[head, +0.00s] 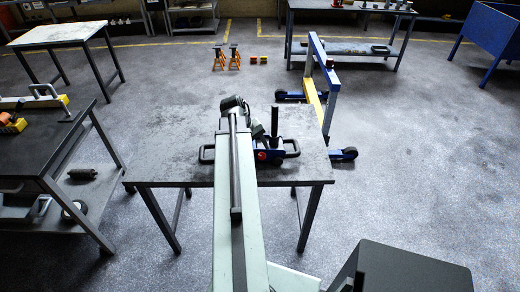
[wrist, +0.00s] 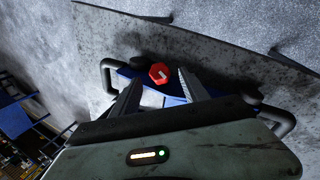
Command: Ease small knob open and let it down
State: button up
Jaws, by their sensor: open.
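The small red knob (wrist: 160,72) has several flat sides and a pale mark on its face. It sits on the blue trolley jack (wrist: 124,72), and it also shows as a red spot in the head view (head: 261,156). The jack (head: 279,155) stands on the grey worktable, with a dark upright post and a black handle at each end. My gripper (wrist: 160,88) is open. In the wrist view its two fingers reach toward the jack, one on each side of the knob. I see no contact with the knob.
The worktable (head: 168,172) has bare room left of the jack. A blue and yellow hoist frame (head: 328,93) stands behind it to the right. A dark bench (head: 45,140) with loose items is at the left. Orange stands (head: 234,58) are on the floor behind.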

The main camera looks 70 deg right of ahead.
jog(key=p+v, duration=0.3)
jog(key=v, duration=0.1)
jog(key=shift+a+r, duration=0.1)
jog(key=shift+r, duration=0.3)
jog(key=shift+w, duration=0.15)
jog(key=w+a+n+t, duration=0.1)
jog(key=w+a+n, duration=0.2)
jog(key=w+a, duration=0.9)
jog(key=w+a+n+t, duration=0.1)
jog(key=w+a+n, duration=0.3)
jog(key=w+a, duration=0.85)
jog(key=w+a+y, duration=0.1)
jog(key=w+a, duration=0.1)
jog(key=a, duration=0.8)
jog(key=w+a+f+n+y, duration=0.1)
jog(key=w+a, duration=0.2)
jog(key=a, duration=0.7)
jog(key=w+a+t, duration=0.1)
jog(key=w+a, duration=0.1)
jog(key=a, duration=0.9)
jog(key=shift+w+f+y, duration=0.3)
jog(key=shift+w+y, duration=0.05)
jog(key=shift+y, duration=0.05)
